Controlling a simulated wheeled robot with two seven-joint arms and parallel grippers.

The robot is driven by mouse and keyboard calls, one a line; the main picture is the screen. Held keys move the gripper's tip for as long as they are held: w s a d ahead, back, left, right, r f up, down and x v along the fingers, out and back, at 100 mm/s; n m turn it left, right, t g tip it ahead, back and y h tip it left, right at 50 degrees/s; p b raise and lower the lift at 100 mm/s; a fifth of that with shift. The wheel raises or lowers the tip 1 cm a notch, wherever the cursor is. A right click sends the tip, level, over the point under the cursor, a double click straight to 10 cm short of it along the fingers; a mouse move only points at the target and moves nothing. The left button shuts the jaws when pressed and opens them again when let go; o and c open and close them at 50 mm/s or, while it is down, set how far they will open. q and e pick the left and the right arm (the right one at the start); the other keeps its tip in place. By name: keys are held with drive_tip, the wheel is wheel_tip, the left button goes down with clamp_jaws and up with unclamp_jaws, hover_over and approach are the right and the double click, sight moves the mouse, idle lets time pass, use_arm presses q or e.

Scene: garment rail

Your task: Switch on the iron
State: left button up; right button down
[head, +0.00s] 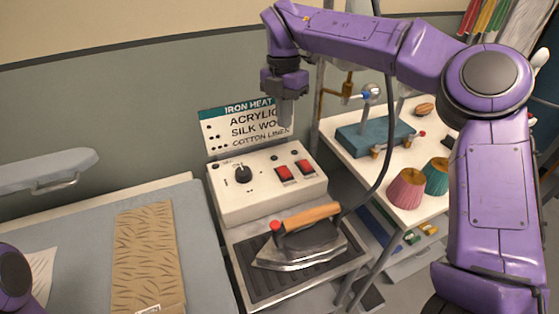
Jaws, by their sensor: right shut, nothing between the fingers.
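The iron (307,238) has a wooden handle, a dark body and a red knob, and rests on a dark ribbed pad on a metal stand. Behind it stands a white control box (240,205) with a black rotary dial (243,174) and two red rocker switches, a left one (284,174) and a right one (305,167). I cannot tell their on or off state. My right gripper (286,122) points down, shut and empty, above the back of the box and in front of the sign. Part of my left arm shows at the lower left; its gripper is out of view.
An "IRON HEAT" sign (222,129) stands behind the box. At left is a padded ironing board (90,235) with brown patterned cloth (146,255). At right a white table (398,212) holds a blue-based device (362,140) and thread spools (406,188). A dark cable hangs down to the iron.

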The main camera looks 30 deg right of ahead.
sight(287, 175)
drive_tip(key=m, duration=0.6)
drive_tip(key=shift+s, duration=0.15)
drive_tip(key=f+p, duration=0.1)
drive_tip(key=f, duration=0.3)
drive_tip(key=s+f+p, duration=0.1)
drive_tip(key=f, duration=0.3)
drive_tip(key=f+p, duration=0.1)
drive_tip(key=f, duration=0.3)
drive_tip(key=shift+s+f, duration=0.3)
drive_tip(key=shift+f, duration=0.6)
